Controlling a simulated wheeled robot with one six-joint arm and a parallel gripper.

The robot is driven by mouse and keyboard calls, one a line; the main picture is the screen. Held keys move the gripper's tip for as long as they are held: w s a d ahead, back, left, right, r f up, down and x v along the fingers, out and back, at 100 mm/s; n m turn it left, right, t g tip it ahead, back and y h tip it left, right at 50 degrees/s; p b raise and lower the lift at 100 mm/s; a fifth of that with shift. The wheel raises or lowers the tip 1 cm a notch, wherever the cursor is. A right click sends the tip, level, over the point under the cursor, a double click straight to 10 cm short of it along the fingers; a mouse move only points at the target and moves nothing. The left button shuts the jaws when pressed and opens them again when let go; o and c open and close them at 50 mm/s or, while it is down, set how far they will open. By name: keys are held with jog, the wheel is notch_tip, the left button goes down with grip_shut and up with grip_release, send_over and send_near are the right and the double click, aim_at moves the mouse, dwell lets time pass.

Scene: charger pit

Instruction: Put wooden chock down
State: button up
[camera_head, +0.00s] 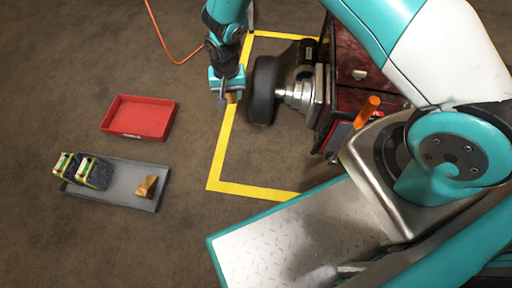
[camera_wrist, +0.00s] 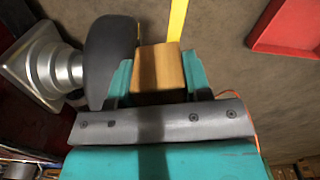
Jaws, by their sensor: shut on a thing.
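My gripper (camera_head: 229,94) is shut on a wooden chock (camera_wrist: 160,68), which shows between the two teal fingers in the wrist view. In the head view only a small part of the held chock (camera_head: 232,98) shows below the fingers. It is beside the black wheel (camera_head: 263,90), on the wheel's left, close to the yellow floor line (camera_head: 229,130). I cannot tell whether the chock touches the floor or the wheel. A second wooden chock (camera_head: 147,186) lies in the right part of the grey tray (camera_head: 122,199).
A red tray (camera_head: 139,117) stands empty left of the yellow line. Several green-and-black items (camera_head: 84,170) sit in the grey tray's left end. An orange cable (camera_head: 165,42) runs along the floor at the top. A dark red vehicle (camera_head: 350,75) is right of the wheel.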

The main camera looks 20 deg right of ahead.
jog(key=s+a+f+m+b, duration=0.1)
jog(key=s+a+f, duration=0.1)
jog(key=a+f, duration=0.2)
jog(key=s+a+f+m+b, duration=0.1)
jog(key=a+f, duration=0.3)
jog(key=f, duration=0.6)
jog(key=s+a+f+b, duration=0.2)
jog(key=s+a+f, duration=0.1)
jog(key=f, duration=0.4)
jog(key=shift+s+a+f+m+b, duration=0.2)
jog(key=shift+a+m+b, duration=0.1)
jog(key=shift+a+m, duration=0.1)
jog(key=shift+s+d+f, duration=0.15)
jog(key=shift+f, duration=0.05)
jog(key=b, duration=0.5)
send_over(257, 148)
jog(key=shift+a, duration=0.4)
jog(key=f+b, duration=0.1)
jog(key=b, duration=0.1)
jog(key=f+b, duration=0.1)
jog(key=f, duration=0.1)
jog(key=shift+d+f+b, duration=0.25)
jog(key=shift+d+b, duration=0.1)
jog(key=shift+f, duration=0.2)
jog(key=o, duration=1)
jog(key=shift+c, duration=0.2)
